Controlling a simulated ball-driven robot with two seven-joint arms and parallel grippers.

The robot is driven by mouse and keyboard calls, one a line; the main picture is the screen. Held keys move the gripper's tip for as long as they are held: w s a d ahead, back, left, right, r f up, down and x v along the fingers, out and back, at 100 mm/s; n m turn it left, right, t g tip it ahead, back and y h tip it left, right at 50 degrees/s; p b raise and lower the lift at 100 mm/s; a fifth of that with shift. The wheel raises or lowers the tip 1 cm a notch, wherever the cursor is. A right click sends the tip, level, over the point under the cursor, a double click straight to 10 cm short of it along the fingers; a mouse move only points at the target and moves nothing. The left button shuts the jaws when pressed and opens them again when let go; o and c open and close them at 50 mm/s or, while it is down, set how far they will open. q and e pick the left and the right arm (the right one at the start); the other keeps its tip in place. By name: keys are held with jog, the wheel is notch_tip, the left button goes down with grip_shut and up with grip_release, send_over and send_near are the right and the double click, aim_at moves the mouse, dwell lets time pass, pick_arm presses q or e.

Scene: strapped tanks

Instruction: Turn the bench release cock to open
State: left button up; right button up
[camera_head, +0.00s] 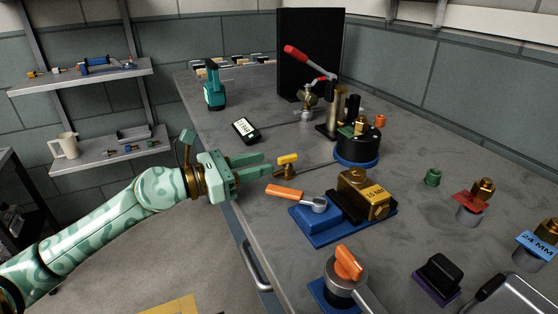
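My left gripper (269,163) comes in from the left over the bench edge. Its two pale green fingers point at the cock, with a gap between them. They look empty and just short of the handle. My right gripper is not in view.
An orange-knobbed valve (348,262) stands in front. A red-levered fitting (309,62) and round black holder (357,146) stand behind. A black meter (245,130) lies left.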

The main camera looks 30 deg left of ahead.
aim_at(278, 159)
pick_arm(q)
jog(key=shift+x, duration=2.55)
grip_shut()
